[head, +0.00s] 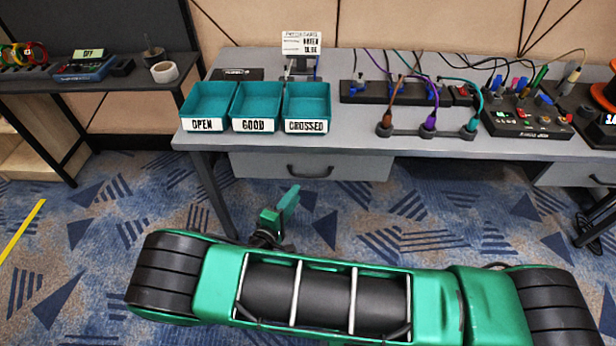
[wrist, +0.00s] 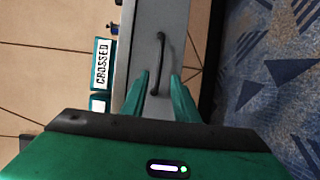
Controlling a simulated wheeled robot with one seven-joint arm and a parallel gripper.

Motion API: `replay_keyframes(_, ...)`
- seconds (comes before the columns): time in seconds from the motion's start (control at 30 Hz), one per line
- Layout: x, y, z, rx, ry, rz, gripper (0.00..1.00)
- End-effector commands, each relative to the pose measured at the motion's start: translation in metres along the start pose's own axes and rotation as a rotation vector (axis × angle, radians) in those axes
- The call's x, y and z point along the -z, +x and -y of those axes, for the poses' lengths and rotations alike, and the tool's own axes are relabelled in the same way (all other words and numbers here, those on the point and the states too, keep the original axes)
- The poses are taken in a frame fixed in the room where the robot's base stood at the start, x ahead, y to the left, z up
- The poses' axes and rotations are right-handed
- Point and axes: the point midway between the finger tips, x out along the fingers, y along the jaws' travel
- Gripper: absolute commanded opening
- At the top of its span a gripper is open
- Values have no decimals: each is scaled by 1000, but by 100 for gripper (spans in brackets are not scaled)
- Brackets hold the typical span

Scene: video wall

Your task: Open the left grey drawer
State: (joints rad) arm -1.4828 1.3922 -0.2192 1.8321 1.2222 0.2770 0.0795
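The left grey drawer (head: 262,165) hangs under the grey table and looks closed. Its dark bar handle (head: 309,171) is at the middle of its front. My gripper (head: 285,205) is in front of and below the drawer, left of the handle in the head view. In the wrist view my gripper's green fingers (wrist: 160,90) are apart, with the handle (wrist: 160,62) lying between and beyond them. The drawer front (wrist: 145,48) also shows there. No contact with the handle is visible.
Teal bins (head: 256,104) labelled OPEN, GOOD and CROSSED stand on the table (head: 350,140) above the drawer. A power strip with cables (head: 410,93) lies to their right. A second drawer (head: 580,174) is at the far right.

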Motion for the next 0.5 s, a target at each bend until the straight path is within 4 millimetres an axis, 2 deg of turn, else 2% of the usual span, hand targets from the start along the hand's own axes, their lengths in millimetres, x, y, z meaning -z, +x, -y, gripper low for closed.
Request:
replay_keyframes(0.17, 1, 13, 1, -6, -2, -5, 28)
replay_keyframes(0.5, 1, 72, 0, -5, -1, -3, 28)
